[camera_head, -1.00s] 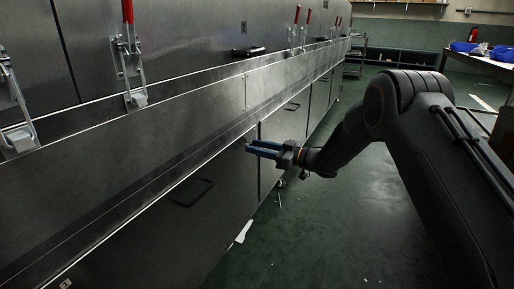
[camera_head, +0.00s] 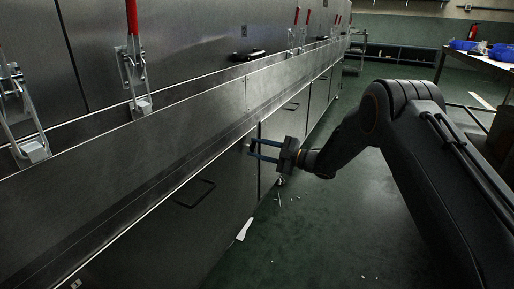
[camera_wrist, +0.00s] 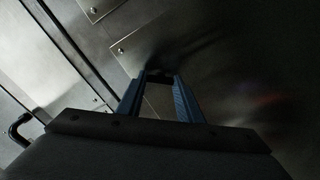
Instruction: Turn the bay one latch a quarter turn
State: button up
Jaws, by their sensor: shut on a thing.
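My gripper (camera_head: 251,150) reaches left to the steel side of the dryer, with its two blue fingers one above the other. In the wrist view the fingers (camera_wrist: 159,82) close on a small dark piece at their tips, which I take for the bay one latch (camera_wrist: 158,75). The latch is small, dark and mostly hidden by the fingertips, so its exact angle cannot be told. It sits on the lower door panel, near the panel's upper edge.
A dark pull handle (camera_head: 195,194) is on the lower panel at left. Red-handled toggle clamps (camera_head: 133,70) stand along the ledge above. A table (camera_head: 485,62) with blue bins is at the far right.

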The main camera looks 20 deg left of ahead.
jog(key=shift+n+p, duration=0.5)
jog(key=shift+n, duration=3.2)
jog(key=shift+f, duration=0.1)
jog(key=o, duration=1.1)
jog(key=d, duration=0.2)
jog(key=d+p, duration=0.1)
jog(key=d, duration=0.2)
jog(key=d+p, duration=0.1)
jog(key=d, duration=0.1)
jog(key=shift+s+d, duration=0.3)
jog(key=shift+d, duration=0.1)
